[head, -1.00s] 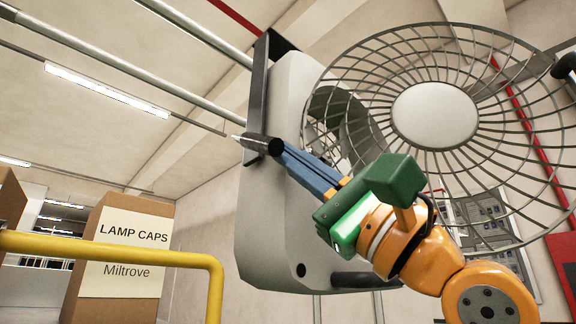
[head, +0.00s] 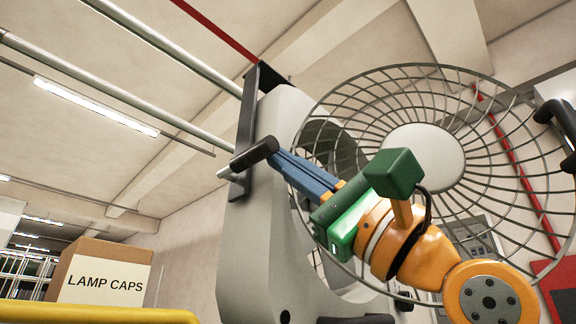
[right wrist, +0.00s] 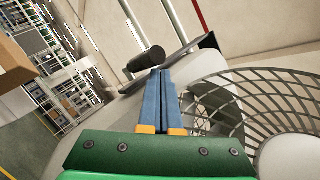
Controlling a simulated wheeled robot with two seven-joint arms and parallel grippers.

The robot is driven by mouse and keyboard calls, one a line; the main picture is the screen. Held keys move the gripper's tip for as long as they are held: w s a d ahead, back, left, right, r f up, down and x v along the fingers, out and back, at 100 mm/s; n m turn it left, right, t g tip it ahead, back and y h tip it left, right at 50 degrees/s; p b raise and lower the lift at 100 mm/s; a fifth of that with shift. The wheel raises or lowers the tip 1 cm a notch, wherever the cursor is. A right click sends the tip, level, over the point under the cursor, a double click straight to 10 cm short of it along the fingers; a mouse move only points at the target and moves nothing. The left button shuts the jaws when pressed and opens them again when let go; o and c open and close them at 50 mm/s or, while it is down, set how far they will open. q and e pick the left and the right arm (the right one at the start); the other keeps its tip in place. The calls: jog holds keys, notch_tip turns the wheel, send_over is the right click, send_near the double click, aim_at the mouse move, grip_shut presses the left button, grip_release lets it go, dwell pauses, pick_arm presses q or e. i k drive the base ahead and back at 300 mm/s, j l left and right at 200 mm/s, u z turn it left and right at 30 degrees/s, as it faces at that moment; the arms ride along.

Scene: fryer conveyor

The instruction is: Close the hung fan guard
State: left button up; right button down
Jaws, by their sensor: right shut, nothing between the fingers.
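The fan has a pale grey housing (head: 250,225) hung from a dark bracket (head: 246,125). Its round wire guard (head: 500,150) with a pale centre disc (head: 424,155) stands swung out to the right, apart from the housing on that side. A black handle (head: 254,152) on a pale rod sits at the bracket. My right gripper (head: 272,158) is shut and its blue fingertips are close to this handle; I cannot tell if they touch. In the right wrist view the shut fingers (right wrist: 161,75) point toward the black handle (right wrist: 147,60), with nothing between them. My left gripper is not in view.
A cardboard box labelled LAMP CAPS (head: 101,275) stands at lower left behind a yellow rail (head: 95,313). Pipes run overhead at upper left. A black curved handle (head: 560,120) is at the right edge.

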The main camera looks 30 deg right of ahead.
aim_at(440, 154)
jog(key=k+l, duration=0.25)
jog(key=k, duration=0.7)
